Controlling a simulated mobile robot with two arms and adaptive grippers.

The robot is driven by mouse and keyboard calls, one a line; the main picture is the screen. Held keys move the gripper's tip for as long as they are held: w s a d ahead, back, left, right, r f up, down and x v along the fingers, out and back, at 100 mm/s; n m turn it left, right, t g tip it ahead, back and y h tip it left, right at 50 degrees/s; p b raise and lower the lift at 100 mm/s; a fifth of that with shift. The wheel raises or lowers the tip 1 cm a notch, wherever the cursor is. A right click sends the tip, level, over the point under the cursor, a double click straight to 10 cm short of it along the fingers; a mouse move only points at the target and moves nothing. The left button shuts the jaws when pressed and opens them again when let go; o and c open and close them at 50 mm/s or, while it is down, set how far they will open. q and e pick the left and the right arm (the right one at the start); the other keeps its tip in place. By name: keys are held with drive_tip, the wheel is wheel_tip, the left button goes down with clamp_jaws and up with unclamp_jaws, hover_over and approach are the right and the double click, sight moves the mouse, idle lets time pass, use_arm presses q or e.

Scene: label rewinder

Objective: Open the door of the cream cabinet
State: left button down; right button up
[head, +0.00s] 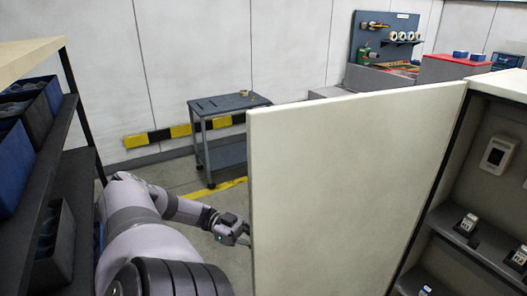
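The cream cabinet (500,84) stands at the right, with shelves showing inside. Its cream door (340,190) stands swung out and open, filling the middle of the head view. My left arm reaches in from the lower left, and my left gripper (243,238) is at the door's left free edge. The fingertips are partly hidden behind that edge, so I cannot tell whether they grip anything. No handle shows on the visible face of the door. My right gripper is not in view.
A shelf rack (75,190) with dark bins stands close on the left, beside my arm. A grey cart (230,110) stands behind, near a yellow-black wall strip (150,137). Small devices (467,223) sit on the cabinet shelves. A workbench with a tool board (372,32) is at the back right.

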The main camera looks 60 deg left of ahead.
use_arm(q)
drive_tip(key=shift+s+f, duration=0.1)
drive_tip(key=shift+f, duration=0.05)
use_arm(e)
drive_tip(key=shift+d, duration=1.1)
use_arm(q)
drive_tip(key=c, duration=1.8)
unclamp_jaws()
drive_tip(key=shift+c, duration=0.2)
drive_tip(key=shift+o, duration=1.2)
drive_tip(key=shift+a, duration=0.1)
drive_tip(key=v, duration=0.7)
drive_tip(key=shift+a, duration=0.15)
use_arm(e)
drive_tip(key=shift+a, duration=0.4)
use_arm(q)
drive_tip(key=shift+s, duration=0.15)
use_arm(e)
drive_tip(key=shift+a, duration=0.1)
